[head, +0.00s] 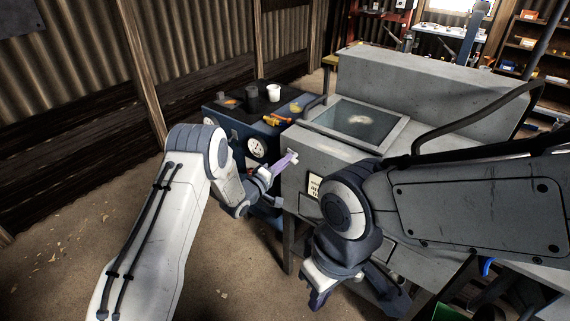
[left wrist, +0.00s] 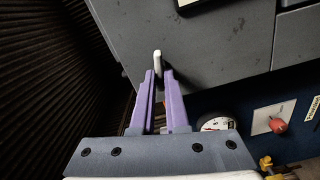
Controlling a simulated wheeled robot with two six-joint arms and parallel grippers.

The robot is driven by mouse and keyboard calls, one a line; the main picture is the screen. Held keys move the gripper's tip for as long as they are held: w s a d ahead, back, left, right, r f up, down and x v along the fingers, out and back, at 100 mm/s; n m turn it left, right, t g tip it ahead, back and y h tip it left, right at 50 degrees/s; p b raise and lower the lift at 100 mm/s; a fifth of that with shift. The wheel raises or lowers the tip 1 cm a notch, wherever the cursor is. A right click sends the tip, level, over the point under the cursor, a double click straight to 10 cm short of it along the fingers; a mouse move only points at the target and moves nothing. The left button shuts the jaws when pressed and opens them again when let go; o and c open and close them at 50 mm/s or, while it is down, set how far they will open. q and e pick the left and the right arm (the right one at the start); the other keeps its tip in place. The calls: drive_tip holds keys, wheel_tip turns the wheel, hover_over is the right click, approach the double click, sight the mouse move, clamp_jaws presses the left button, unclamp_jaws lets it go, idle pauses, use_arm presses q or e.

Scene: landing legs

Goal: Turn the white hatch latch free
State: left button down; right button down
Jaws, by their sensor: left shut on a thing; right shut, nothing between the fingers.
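The white hatch latch (head: 292,155) is a small white bar on the side of the grey cabinet (head: 320,155), near its left front corner. In the left wrist view the latch (left wrist: 157,58) stands out from the dark grey panel, its end between the purple fingertips. My left gripper (head: 286,161) is shut on the latch; in the wrist view its fingers (left wrist: 160,76) close around the near end. The latch's base is partly hidden. My right gripper (head: 317,302) hangs low in front of the cabinet, shut and empty, away from the latch.
A blue cabinet (head: 230,138) with a dial (head: 257,149) stands to the left of the grey cabinet; a white cup (head: 273,93), dark cups and yellow-orange tools lie on top. A red knob (left wrist: 278,125) shows in the wrist view. The floor at left is mostly clear.

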use_arm(q)
drive_tip(key=shift+a+n, duration=0.15)
drive_tip(key=shift+n, duration=1.15)
drive_tip(key=c, duration=0.9)
unclamp_jaws()
drive_tip(key=b+v, duration=0.1)
drive_tip(key=v, duration=0.9)
drive_tip(key=shift+s+a, duration=0.1)
drive_tip(key=shift+s, duration=0.05)
